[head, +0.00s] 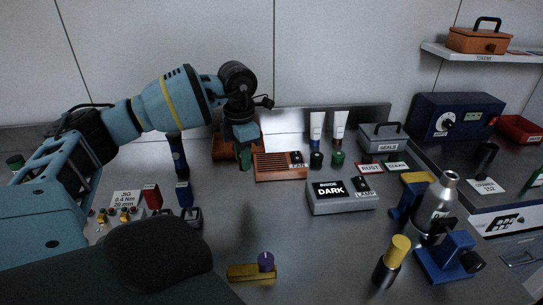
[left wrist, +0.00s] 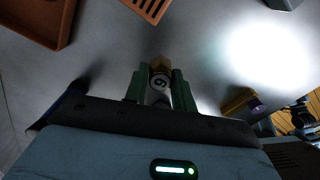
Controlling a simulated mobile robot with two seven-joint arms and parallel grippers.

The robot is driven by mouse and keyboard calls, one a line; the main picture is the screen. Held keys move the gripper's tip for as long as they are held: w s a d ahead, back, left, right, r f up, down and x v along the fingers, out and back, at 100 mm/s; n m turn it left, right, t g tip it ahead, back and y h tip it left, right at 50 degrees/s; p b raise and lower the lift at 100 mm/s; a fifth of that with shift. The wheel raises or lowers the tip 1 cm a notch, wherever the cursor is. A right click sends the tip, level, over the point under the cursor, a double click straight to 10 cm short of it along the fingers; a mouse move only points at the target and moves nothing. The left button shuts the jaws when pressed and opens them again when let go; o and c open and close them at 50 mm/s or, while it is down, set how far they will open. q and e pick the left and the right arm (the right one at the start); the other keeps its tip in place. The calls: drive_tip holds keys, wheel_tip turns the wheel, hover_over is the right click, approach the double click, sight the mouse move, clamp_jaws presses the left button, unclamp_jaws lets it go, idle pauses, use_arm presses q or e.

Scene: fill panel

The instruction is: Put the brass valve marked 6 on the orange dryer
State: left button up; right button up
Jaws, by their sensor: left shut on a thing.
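My left gripper (head: 244,163) is above the back middle of the bench, its green fingers pointing down. In the left wrist view the fingers (left wrist: 158,88) are shut on a small brass valve (left wrist: 161,64) with a round pale face that bears a dark digit, a 6 or a 9. In the head view the fingers hide the valve. An orange slatted unit with a FAN switch (head: 275,168), which looks like the dryer, lies just right of the gripper; its slats also show in the left wrist view (left wrist: 150,6). The right gripper is not in view.
An orange tray (head: 222,150) lies behind the gripper. A grey box reading DARK (head: 340,201) stands to the right. A brass block with a purple knob (head: 252,272) lies near the front. Bottles and blue stands (head: 445,262) crowd the right. The middle is clear.

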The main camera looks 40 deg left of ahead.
use_arm(q)
drive_tip(key=w, duration=0.5)
drive_tip(key=w+d, duration=0.1)
drive_tip(key=w, duration=0.2)
drive_tip(key=shift+w+f, duration=0.3)
drive_tip(key=shift+f, duration=0.1)
drive_tip(key=shift+w+d, duration=0.1)
drive_tip(key=shift+w, duration=0.2)
drive_tip(key=shift+f, duration=1.75)
drive_tip(key=shift+f, duration=0.1)
drive_tip(key=o, duration=1)
drive_tip(key=shift+o, duration=0.2)
